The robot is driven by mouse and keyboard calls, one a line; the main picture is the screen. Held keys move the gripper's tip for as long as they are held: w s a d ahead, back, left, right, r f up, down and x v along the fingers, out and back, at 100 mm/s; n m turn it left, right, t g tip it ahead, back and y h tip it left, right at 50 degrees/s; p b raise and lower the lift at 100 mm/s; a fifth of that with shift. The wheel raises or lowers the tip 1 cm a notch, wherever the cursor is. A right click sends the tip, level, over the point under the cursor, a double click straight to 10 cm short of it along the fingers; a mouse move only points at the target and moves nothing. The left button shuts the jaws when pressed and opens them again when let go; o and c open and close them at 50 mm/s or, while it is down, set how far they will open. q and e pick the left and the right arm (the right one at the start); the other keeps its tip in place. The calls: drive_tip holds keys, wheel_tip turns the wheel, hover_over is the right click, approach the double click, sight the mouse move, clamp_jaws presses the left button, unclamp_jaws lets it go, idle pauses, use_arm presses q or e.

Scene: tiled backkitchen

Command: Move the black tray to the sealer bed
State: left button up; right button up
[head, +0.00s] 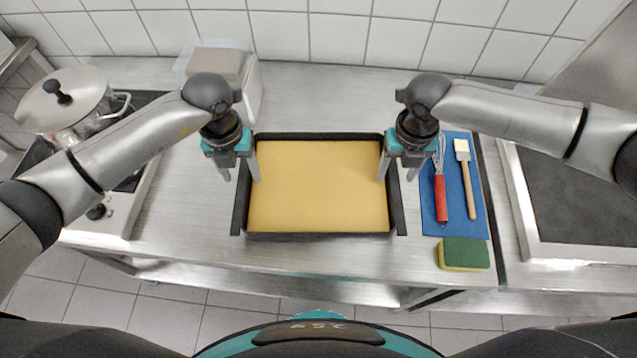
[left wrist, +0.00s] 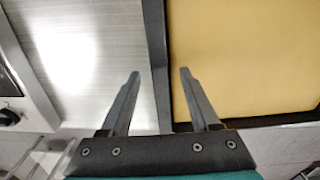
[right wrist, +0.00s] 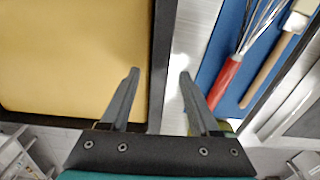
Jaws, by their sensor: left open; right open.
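The black tray (head: 320,237) lies flat on the steel counter in the middle of the head view, with a yellow sheet-like filling inside. My left gripper (head: 241,175) is open at its left wall, one finger on each side of the wall. The left wrist view shows this wall (left wrist: 155,50) between the fingers, touching neither visibly. My right gripper (head: 397,175) is open at the right wall in the same way, and that wall (right wrist: 162,60) shows between its fingers. A dark grey bed in a steel frame (head: 585,195), likely the sealer bed, is at the right.
A blue mat (head: 455,205) with a red-handled whisk (head: 440,195) and a brush (head: 466,180) lies right of the tray, between it and the bed. A green-yellow sponge (head: 463,254) sits in front. A pot (head: 75,105) and a pale container (head: 250,95) stand left.

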use_arm(q)
drive_tip(key=shift+f, duration=0.4)
use_arm(e)
drive_tip(key=shift+f, duration=0.4)
use_arm(q)
clamp_jaws()
use_arm(e)
clamp_jaws()
use_arm(q)
drive_tip(key=shift+w+r, duration=0.1)
use_arm(e)
drive_tip(key=shift+w+r, duration=0.1)
idle(0.4)
